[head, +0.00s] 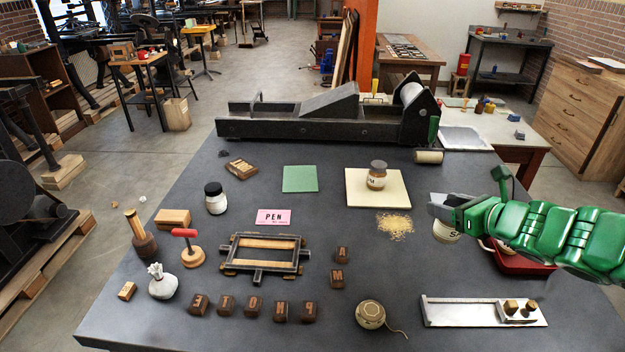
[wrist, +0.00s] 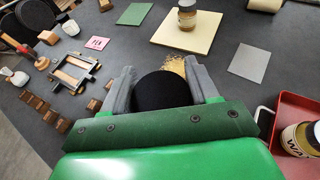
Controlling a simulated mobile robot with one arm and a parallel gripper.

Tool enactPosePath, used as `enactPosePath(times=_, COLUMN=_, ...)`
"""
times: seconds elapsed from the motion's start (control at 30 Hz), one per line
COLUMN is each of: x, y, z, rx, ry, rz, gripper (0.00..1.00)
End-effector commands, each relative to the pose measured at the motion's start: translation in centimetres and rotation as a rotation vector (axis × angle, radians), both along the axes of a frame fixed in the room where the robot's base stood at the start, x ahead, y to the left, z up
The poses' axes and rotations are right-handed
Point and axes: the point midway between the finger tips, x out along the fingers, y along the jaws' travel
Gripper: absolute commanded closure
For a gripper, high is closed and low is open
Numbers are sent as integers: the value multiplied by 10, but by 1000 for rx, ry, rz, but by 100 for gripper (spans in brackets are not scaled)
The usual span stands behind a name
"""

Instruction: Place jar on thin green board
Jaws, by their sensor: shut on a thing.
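The thin green board (head: 300,178) lies flat and bare on the dark table, left of the cream board; it also shows at the top of the wrist view (wrist: 134,14). My gripper (head: 440,205) is at the table's right side. It is shut on a jar (head: 446,232), whose pale, labelled body shows below the fingers in the head view. In the wrist view its round black lid (wrist: 163,90) sits between the fingertips (wrist: 160,88). I cannot tell whether its base touches the table. The green board is to the left of and beyond my gripper.
An amber jar (head: 377,177) stands on the cream board (head: 358,200). A white jar with black lid (head: 215,198) stands left of the green board. Yellow shavings (head: 395,225), a pink card (head: 273,217) and a frame (head: 264,256) lie nearby. Another jar (wrist: 302,138) stands in a red tray (wrist: 290,103).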

Motion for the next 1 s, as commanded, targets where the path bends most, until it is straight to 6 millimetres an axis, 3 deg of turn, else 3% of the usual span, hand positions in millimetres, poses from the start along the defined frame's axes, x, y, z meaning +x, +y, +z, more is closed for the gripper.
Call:
enactPosePath(times=0.47, x=69, y=27, z=-3, rx=12, ry=14, rz=81, gripper=80)
enactPosePath(times=1.0, x=145, y=92, z=-4, rx=13, ry=19, rz=192, gripper=80)
